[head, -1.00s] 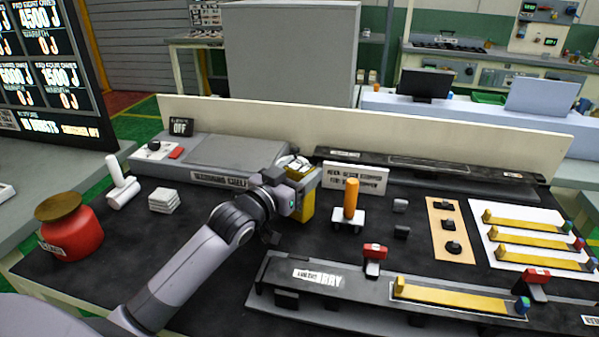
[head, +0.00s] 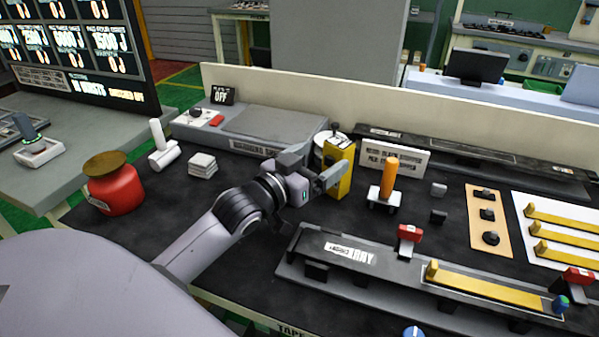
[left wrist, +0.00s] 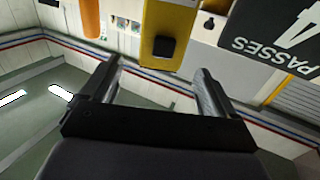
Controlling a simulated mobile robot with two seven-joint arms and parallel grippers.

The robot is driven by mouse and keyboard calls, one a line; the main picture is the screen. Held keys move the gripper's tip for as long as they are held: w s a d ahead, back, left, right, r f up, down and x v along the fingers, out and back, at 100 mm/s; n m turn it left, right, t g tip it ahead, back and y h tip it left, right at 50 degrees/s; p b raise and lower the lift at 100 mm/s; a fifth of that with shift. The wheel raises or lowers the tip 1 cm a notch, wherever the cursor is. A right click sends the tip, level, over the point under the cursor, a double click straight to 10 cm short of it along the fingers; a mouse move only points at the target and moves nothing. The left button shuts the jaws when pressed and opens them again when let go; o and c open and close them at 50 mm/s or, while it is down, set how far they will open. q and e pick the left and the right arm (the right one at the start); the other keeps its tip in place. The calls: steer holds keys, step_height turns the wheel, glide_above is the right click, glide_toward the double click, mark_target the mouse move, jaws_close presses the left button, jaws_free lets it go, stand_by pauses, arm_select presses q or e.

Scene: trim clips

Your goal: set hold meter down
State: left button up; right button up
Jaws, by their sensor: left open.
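The hold meter, a yellow block (head: 341,172) with a round white dial (head: 335,143) on top, stands upright on the dark bench mat, in front of the grey shelf unit's right end. My left gripper (head: 318,168) is open and empty, just left and in front of the meter. In the left wrist view the yellow meter (left wrist: 172,30) with its black knob lies beyond the open fingertips (left wrist: 157,68), apart from them. The meter's lower left part is hidden by a finger in the head view. My right gripper is not in view.
An orange-handled tool (head: 388,180) and a white sign (head: 394,158) stand close right of the meter. A long grey fixture (head: 345,255) with red clamps lies in front.

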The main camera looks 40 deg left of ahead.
arm_select(q)
steer(key=shift+s+a, duration=0.2)
steer(key=shift+s, duration=1.2)
steer(key=shift+s+a, duration=0.15)
steer(key=shift+s, duration=1.2)
